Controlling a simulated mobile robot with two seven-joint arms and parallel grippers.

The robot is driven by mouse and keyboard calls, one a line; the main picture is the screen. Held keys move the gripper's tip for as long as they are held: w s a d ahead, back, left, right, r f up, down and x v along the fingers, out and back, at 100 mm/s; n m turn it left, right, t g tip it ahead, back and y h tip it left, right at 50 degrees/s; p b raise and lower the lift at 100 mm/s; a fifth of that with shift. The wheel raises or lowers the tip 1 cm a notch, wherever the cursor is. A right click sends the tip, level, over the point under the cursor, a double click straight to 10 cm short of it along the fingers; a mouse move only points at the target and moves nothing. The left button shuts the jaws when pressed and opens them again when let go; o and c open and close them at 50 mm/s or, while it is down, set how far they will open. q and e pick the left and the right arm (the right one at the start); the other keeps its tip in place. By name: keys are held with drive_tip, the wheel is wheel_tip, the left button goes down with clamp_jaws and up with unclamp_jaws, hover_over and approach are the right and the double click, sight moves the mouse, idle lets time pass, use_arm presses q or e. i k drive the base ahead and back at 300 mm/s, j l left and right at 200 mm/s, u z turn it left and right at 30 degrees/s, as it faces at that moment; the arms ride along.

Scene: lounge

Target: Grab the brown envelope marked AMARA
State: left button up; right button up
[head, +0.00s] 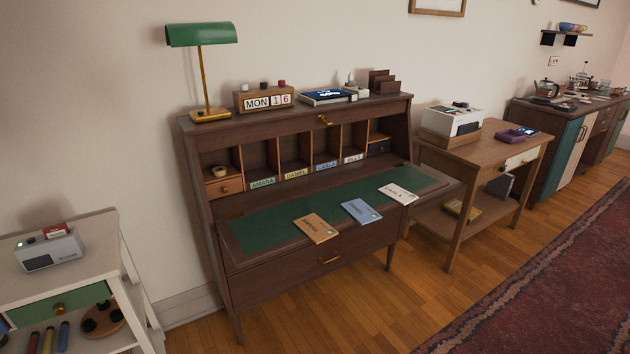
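A brown envelope (315,228) lies flat on the green writing surface of the open dark wood desk (290,262), near its front edge. Its writing is too small to read surely. A blue envelope (361,211) and a white envelope (398,194) lie to its right, apart from it. The desk's pigeonholes carry name labels; the leftmost, the AMARA label (262,183), is green, and its slot looks empty. Neither of my grippers is in view.
A green lamp (201,34), a date block (265,97) and other items stand on the desk top. A white shelf unit (75,262) stands at left, a wooden side table (530,142) at right. Wood floor (370,310) in front is clear, with a red rug (540,270) at right.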

sight(314, 227)
drive_tip(key=i+l, duration=0.85)
drive_tip(key=i, duration=0.15)
